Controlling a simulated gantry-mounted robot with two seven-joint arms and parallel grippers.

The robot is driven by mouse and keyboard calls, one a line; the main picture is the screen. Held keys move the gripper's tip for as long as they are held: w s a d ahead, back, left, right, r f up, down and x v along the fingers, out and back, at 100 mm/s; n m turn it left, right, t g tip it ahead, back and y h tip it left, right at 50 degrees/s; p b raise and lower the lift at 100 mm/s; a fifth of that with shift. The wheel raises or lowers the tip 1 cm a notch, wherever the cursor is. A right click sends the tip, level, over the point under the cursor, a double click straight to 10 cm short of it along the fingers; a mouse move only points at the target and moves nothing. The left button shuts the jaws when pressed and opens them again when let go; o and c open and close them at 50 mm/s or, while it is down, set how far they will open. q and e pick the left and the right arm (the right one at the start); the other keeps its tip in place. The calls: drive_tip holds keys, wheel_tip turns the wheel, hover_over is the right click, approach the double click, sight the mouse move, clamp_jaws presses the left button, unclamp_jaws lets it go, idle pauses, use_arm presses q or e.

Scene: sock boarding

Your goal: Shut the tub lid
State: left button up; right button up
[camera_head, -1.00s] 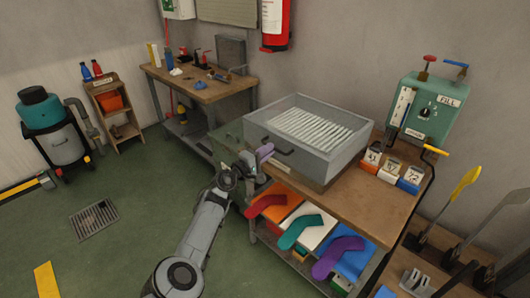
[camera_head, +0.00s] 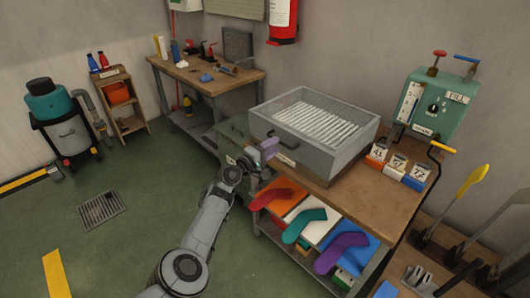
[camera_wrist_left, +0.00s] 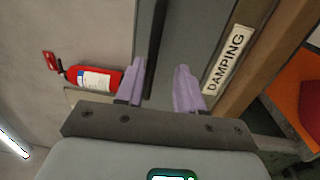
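The tub (camera_head: 310,150) is a grey box on the wooden bench, with a row of white ribs showing at its top and a dark handle (camera_head: 283,145) on its front. My left gripper (camera_head: 268,148) is at the tub's front left, close to the handle. In the left wrist view its two lavender fingers (camera_wrist_left: 160,85) are apart. A dark bar (camera_wrist_left: 156,45) shows beyond and between them; contact is not visible. My right gripper is out of view.
A DAMPING label (camera_wrist_left: 226,60) is beside the fingers. Numbered blocks (camera_head: 398,166) and a green control box (camera_head: 435,103) stand right of the tub. Coloured socks (camera_head: 305,225) lie on trays below the bench. A second bench (camera_head: 205,85) is behind left. Floor at left is mostly clear.

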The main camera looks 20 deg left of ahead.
use_arm(q)
drive_tip(key=p+v, duration=0.6)
drive_tip(key=v, duration=0.4)
drive_tip(key=shift+s+p, duration=0.3)
drive_tip(key=shift+s, duration=0.05)
drive_tip(key=shift+a, duration=0.15)
